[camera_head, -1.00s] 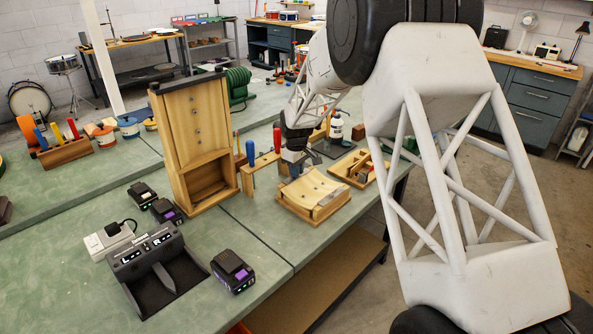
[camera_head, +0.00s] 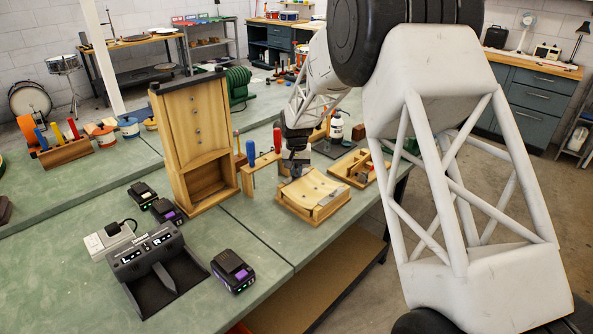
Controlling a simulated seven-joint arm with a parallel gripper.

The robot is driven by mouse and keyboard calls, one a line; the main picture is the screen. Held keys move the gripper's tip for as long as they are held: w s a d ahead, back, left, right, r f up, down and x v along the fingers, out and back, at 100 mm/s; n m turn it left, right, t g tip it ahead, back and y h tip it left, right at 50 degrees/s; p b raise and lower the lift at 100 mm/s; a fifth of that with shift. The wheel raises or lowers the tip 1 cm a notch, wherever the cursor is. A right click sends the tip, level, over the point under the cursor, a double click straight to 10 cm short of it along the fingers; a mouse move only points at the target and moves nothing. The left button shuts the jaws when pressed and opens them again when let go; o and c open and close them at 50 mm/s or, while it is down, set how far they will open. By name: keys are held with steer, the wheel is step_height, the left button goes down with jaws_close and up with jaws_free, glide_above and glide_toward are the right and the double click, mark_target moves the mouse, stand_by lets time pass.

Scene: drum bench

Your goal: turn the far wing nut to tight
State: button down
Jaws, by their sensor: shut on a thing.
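A pale wooden press with a curved top (camera_head: 316,191) stands near the bench's right edge. My gripper (camera_head: 295,171) points down at its far left end. It is shut on the far wing nut there. The nut is hidden by the fingers and too small to make out, so its angle and how tight it is cannot be told.
A tall wooden case (camera_head: 195,140) stands left of the press. A small wooden rack with red and blue handles (camera_head: 262,172) is close beside my gripper. A black charger (camera_head: 158,268) is in front.

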mark_target(296, 173)
steer(key=shift+m, duration=1.2)
steer(key=c, duration=1.1)
jaws_free()
steer(key=shift+c, duration=0.2)
steer(key=shift+r, duration=3.9)
